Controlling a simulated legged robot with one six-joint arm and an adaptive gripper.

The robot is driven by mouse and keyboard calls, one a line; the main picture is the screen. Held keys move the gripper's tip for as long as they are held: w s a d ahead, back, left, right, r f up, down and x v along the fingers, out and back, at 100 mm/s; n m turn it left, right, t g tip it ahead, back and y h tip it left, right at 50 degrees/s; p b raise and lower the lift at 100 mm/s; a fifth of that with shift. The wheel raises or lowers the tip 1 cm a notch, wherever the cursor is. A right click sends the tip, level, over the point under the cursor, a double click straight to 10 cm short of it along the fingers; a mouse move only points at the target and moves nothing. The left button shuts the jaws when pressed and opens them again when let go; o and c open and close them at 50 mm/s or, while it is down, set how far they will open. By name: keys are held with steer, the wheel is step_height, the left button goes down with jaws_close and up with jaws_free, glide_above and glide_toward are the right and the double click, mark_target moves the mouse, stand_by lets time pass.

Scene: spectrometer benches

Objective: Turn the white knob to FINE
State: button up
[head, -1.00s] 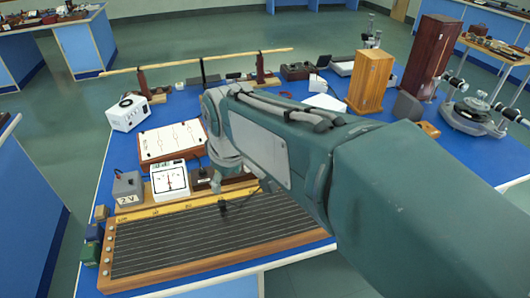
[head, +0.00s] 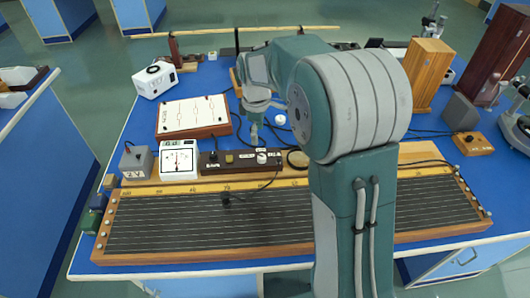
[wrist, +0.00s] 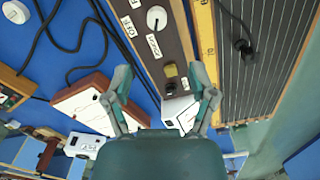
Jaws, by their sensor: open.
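The white knob (head: 262,155) sits near the right end of a dark box (head: 222,166) behind the long wire board. In the wrist view the knob (wrist: 156,18) is near the top edge, with small white labels around it. One label seems to read COARSE and another starts with F; a small dark mark shows on the knob, its exact direction unclear. My gripper (head: 255,136) hangs just behind and above the box. In the wrist view my gripper (wrist: 161,82) is open and empty, its fingers apart, with the knob beyond the tips.
The wire board (head: 160,222) lies in front. A white meter (head: 179,160) and a grey 2 V box (head: 136,161) stand left of the dark box. A white panel (head: 193,116) lies behind. Black cables (wrist: 75,40) run beside the box.

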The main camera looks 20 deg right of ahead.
mark_target(261, 156)
steer(key=f, duration=0.3)
steer(key=shift+a+f, duration=0.2)
steer(key=shift+a, duration=0.05)
steer(key=d+f, duration=0.1)
steer(key=f, duration=0.2)
steer(key=d+f, duration=0.1)
steer(key=f, duration=0.1)
steer(key=shift+d+f, duration=0.2)
steer(key=shift+d, duration=0.15)
steer(key=shift+a+f, duration=0.1)
steer(key=shift+f, duration=0.2)
steer(key=shift+a+f, duration=0.2)
steer(key=shift+a, duration=0.7)
steer(key=shift+d, duration=0.45)
jaws_close()
steer(key=shift+d, duration=0.15)
steer(key=shift+a, duration=0.2)
